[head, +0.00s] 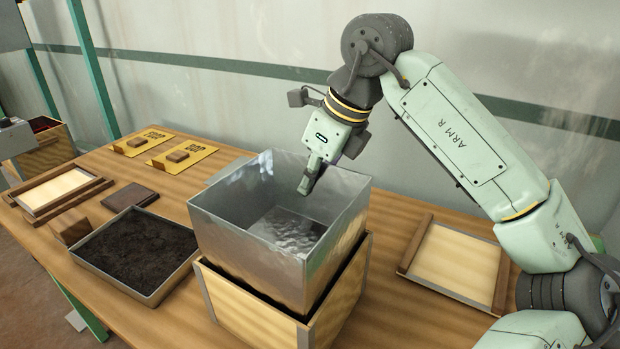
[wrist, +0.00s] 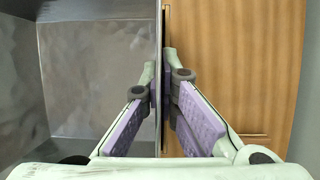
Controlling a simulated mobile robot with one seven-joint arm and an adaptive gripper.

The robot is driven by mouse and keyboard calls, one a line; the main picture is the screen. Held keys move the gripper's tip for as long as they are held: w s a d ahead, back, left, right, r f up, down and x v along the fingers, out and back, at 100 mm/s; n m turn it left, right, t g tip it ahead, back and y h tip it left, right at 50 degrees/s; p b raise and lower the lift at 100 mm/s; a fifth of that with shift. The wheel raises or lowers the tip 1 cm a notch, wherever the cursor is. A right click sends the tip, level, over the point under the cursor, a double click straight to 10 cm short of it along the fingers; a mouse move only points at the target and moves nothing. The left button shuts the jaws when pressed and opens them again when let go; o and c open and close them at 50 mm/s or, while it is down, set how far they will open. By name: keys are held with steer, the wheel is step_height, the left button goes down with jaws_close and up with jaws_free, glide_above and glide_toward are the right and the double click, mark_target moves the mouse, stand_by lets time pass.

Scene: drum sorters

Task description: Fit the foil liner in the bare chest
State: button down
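The foil liner (head: 245,250) is a shiny silver open box. It stands high over the wooden chest (head: 255,317), its lower edge near the chest's rim; I cannot tell how far its bottom is inside. A dark gap shows between liner and chest on the right. My gripper (head: 307,184) reaches down over the liner's far wall, with one finger visible inside. In the wrist view my gripper (wrist: 161,75) has its two fingers closed on either side of the thin liner wall (wrist: 100,60). The chest's inside is hidden by the liner.
A tray of dark soil (head: 135,245) stands close left of the chest. A framed pale panel (head: 457,262) lies to the right, another (head: 55,190) at far left. Brown blocks and yellow cards (head: 183,154) lie on the wooden table (head: 400,215). A wall stands behind.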

steer(key=shift+f+b, duration=1.45)
steer(key=shift+f, duration=0.4)
steer(key=shift+r, duration=0.3)
steer(key=shift+r+p, duration=2.15)
steer(key=shift+r, duration=0.55)
steer(key=shift+f+b, duration=2.45)
steer(key=shift+f, duration=0.45)
steer(key=c, duration=2.3)
jaws_free()
steer(key=o, duration=0.6)
steer(key=shift+r, duration=0.1)
